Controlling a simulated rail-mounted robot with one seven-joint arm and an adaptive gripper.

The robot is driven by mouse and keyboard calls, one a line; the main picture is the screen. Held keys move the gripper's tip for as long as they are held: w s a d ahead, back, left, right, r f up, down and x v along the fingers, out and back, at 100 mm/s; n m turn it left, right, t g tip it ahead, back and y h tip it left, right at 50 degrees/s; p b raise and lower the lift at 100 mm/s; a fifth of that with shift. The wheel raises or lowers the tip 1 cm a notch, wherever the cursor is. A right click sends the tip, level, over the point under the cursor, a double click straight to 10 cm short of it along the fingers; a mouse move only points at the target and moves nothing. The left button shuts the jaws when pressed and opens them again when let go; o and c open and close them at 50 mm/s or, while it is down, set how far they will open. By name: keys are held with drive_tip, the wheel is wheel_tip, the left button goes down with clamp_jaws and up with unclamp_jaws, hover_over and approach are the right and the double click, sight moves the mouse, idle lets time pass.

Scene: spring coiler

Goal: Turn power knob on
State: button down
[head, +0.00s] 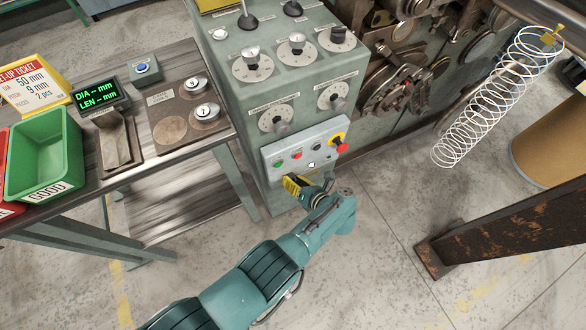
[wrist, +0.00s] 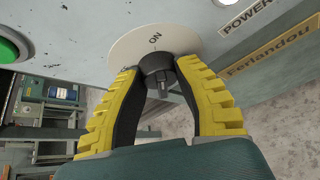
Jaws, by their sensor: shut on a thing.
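The power knob (wrist: 157,65) is black and sits on a round white dial plate (wrist: 125,46) in the wrist view. "ON" is printed at the top of the plate; another mark at its left is partly hidden by a finger. I cannot tell clearly which mark the knob points to. My gripper (wrist: 160,85) has its yellow-and-black fingers on both sides of the knob and is shut on it. In the head view my gripper (head: 297,186) is at the lower part of the grey control panel (head: 330,130), and the knob is hidden there.
A red emergency button (head: 341,147) on yellow sits right of my gripper. A green button (wrist: 12,47) is left of the dial. Several dials are above. A bench with a green bin (head: 45,155) stands left; a hanging spring (head: 495,100) is right.

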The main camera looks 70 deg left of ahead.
drive_tip(key=shift+s+f, duration=0.1)
drive_tip(key=shift+f, duration=0.05)
drive_tip(key=c, duration=0.6)
unclamp_jaws()
drive_tip(key=shift+c, duration=0.2)
drive_tip(key=shift+d+r, duration=0.1)
drive_tip(key=shift+r, duration=0.1)
drive_tip(key=v, duration=1.1)
drive_tip(key=shift+w+d, duration=0.25)
drive_tip(key=shift+d, duration=0.05)
